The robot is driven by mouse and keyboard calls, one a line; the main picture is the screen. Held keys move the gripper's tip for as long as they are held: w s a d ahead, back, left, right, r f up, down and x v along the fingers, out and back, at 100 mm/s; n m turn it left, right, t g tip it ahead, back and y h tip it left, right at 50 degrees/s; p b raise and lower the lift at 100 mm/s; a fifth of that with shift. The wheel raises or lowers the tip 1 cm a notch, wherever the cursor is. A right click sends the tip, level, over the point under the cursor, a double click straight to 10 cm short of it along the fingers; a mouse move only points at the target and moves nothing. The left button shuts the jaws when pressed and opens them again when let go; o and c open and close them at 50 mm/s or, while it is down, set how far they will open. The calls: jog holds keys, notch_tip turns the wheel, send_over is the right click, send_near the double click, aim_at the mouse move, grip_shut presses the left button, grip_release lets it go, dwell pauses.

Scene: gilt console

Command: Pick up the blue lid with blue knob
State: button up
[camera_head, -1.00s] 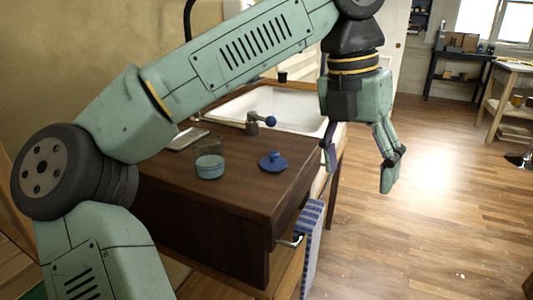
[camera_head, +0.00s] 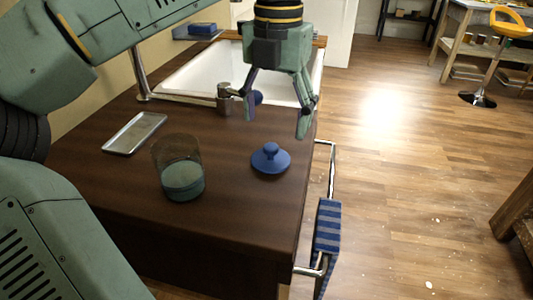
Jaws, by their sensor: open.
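The blue lid with its round blue knob (camera_head: 271,160) lies knob up on the dark wooden counter, near the counter's right edge. My gripper (camera_head: 276,128) is open and points down. In the picture its fingers are above and a little beyond the lid, toward the sink, with one finger to each side. Nothing is between the fingers, and they do not touch the lid. The whole lid is visible.
A glass jar (camera_head: 180,168) with a teal lower part stands left of the lid. A metal tray (camera_head: 135,133) lies farther left. A striped towel (camera_head: 326,238) hangs on a rail at the right.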

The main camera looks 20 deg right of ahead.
aim_at(271, 146)
notch_tip(271, 146, down, 2)
jog(key=shift+a+f+p, duration=0.2)
jog(key=shift+f+p, duration=0.1)
jog(key=shift+f, duration=1.1)
jog(key=shift+a+f+p, duration=0.15)
jog(key=shift+f+p, duration=0.1)
jog(key=shift+f, duration=1.1)
jog(key=shift+c, duration=0.3)
jog(key=c, duration=0.6)
jog(key=shift+c, duration=0.2)
